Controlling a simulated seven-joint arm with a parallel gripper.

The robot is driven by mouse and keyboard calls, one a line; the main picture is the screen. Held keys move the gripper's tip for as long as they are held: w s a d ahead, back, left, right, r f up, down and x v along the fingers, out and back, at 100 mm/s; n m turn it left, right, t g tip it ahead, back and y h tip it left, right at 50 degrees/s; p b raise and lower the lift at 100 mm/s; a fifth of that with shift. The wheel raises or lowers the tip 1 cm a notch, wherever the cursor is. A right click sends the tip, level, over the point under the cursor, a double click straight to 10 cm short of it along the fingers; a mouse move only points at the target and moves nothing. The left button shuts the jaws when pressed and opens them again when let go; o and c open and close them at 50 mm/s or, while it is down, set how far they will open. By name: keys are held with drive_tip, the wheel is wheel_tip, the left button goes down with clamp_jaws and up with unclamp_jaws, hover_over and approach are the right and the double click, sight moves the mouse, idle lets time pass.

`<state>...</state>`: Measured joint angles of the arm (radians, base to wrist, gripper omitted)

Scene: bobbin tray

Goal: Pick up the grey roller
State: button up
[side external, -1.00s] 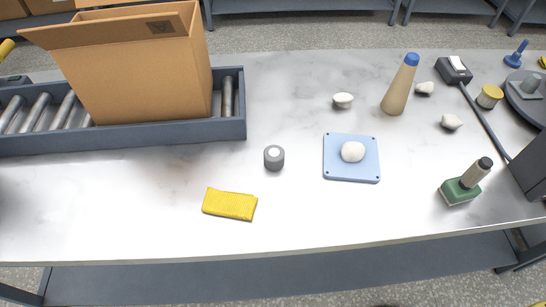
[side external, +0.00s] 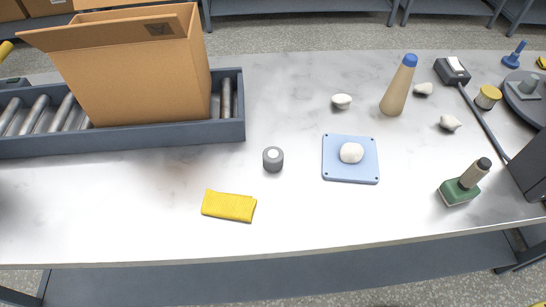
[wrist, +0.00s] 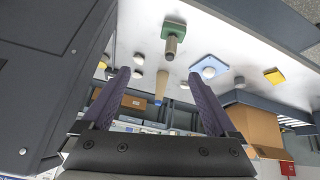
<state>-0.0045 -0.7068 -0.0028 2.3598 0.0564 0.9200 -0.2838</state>
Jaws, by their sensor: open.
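The grey roller (side external: 273,162) is a short grey cylinder with a pale round centre on its top. It stands upright on the white table, left of the blue plate, in the side external view. In the wrist view a small grey shape that looks like the roller (wrist: 239,82) shows to the right of the right finger, small and distant. My gripper (wrist: 158,73) is open, its two dark purple fingers spread wide with nothing held between them. The gripper is not visible in the side external view.
A yellow cloth (side external: 229,206) lies near the roller, in front. A blue plate (side external: 336,172) carries a white stone. A cardboard box (side external: 140,75) stands on a roller conveyor (side external: 170,136). A blue-capped cone (side external: 396,92) and a green-based object (side external: 458,193) stand to the right.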

drive_tip(key=w+a+r+n+y, duration=0.1)
drive_tip(key=w+a+r+n, duration=0.3)
drive_tip(key=w+r, duration=0.3)
drive_tip(key=w+a+n+g+y, duration=0.15)
drive_tip(key=w+a+n, duration=0.25)
drive_tip(key=w+a, duration=0.75)
drive_tip(key=n+g+y, duration=0.1)
drive_tip(key=n+g, duration=0.4)
drive_tip(key=n, duration=0.1)
hover_over(274, 154)
drive_tip(key=d, duration=0.2)
drive_tip(key=f, duration=2.6)
drive_tip(key=shift+s+d+f, duration=0.15)
drive_tip(key=shift+s+f, duration=0.05)
drive_tip(key=shift+s, duration=0.05)
drive_tip(key=shift+t+y, duration=0.25)
drive_tip(key=shift+x, duration=3.2)
drive_tip(key=shift+w, duration=0.15)
clamp_jaws()
drive_tip(key=shift+r, duration=0.1)
